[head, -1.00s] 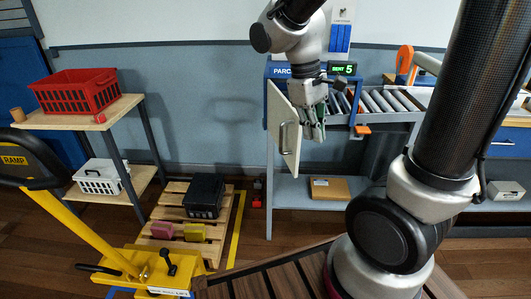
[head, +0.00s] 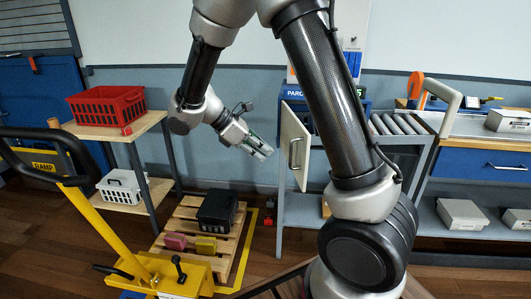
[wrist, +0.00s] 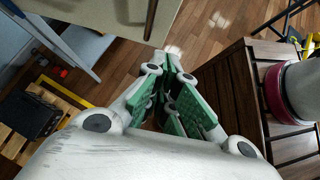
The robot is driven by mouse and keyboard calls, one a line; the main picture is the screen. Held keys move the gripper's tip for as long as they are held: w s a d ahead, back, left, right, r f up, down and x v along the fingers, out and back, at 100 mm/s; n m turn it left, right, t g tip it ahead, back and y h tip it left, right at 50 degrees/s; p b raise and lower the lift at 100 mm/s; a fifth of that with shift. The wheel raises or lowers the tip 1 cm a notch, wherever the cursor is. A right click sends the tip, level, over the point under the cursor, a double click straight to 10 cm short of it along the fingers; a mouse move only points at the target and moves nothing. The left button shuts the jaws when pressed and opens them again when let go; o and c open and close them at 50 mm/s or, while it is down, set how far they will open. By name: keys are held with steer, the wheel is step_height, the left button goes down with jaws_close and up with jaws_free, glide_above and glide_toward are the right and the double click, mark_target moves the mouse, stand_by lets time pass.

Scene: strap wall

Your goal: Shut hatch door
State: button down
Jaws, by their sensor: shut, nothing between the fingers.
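The hatch door (head: 294,145) is a cream panel with a grey bar handle. It stands open, swung out from the blue hatch frame marked PARC (head: 296,92). In the wrist view the door (wrist: 120,14) crosses the top edge, with part of its handle showing. My gripper (head: 264,151) is shut and empty, left of the door in the head view and apart from it. The green finger pads (wrist: 168,85) show in the wrist view. My arm hides the right part of the hatch opening.
A roller conveyor (head: 400,124) runs to the right of the hatch. At left stand a shelf with a red crate (head: 107,106) and a white basket (head: 122,187), a pallet (head: 232,243) with a black case (head: 217,209), and a yellow pallet jack (head: 98,232).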

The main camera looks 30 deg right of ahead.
mark_target(303, 172)
steer(key=shift+s+d+f, duration=0.45)
steer(key=shift+d+f, duration=0.4)
steer(key=shift+d, duration=0.65)
steer(key=shift+s+d+f, duration=0.4)
steer(key=shift+d+f, duration=0.5)
steer(key=shift+d, duration=0.65)
steer(key=shift+s+d+f, duration=0.45)
steer(key=shift+d+f, duration=0.4)
steer(key=shift+d, duration=0.65)
steer(key=shift+d, duration=0.1)
